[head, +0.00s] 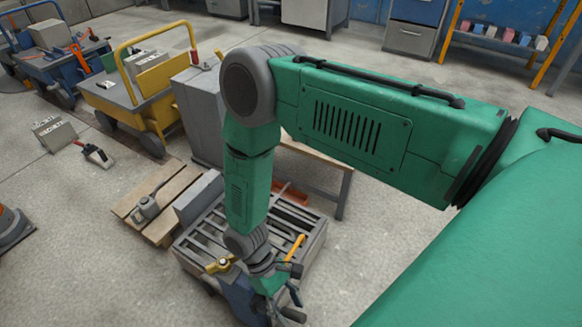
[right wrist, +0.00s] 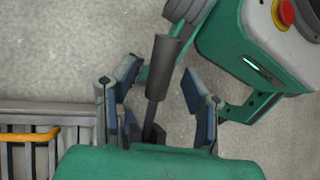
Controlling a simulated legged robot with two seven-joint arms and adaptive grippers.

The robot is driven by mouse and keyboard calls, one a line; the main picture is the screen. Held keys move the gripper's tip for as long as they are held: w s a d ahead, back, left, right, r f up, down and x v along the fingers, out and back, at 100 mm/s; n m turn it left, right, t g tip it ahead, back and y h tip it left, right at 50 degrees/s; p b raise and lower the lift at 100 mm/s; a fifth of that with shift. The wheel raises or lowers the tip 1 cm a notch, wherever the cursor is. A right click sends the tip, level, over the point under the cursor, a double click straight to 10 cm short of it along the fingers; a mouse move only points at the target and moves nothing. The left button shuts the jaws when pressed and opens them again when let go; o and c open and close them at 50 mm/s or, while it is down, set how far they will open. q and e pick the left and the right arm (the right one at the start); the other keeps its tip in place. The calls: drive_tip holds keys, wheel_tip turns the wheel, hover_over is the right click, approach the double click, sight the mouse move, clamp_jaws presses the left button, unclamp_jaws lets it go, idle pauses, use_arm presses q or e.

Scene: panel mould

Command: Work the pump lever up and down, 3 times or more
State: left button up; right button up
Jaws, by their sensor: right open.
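The pump lever (right wrist: 164,62) shows in the right wrist view as a dark grey rod with a thicker cylindrical grip, tilted slightly. My right gripper (right wrist: 158,82) is open, with one finger on each side of the lever and visible gaps between them. The lever's lower end is hidden behind my wrist. In the head view my right gripper (head: 284,298) is low at the near right corner of the grey slotted mould (head: 318,240), and the lever is hard to make out there. My left gripper is not in view.
A wooden pallet (head: 128,208) lies left of the mould and a yellow cart (head: 150,108) behind. The floor to the right is clear.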

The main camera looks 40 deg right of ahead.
drive_tip(key=v, duration=1)
drive_tip(key=shift+w+r, duration=0.2)
drive_tip(key=shift+w, duration=0.05)
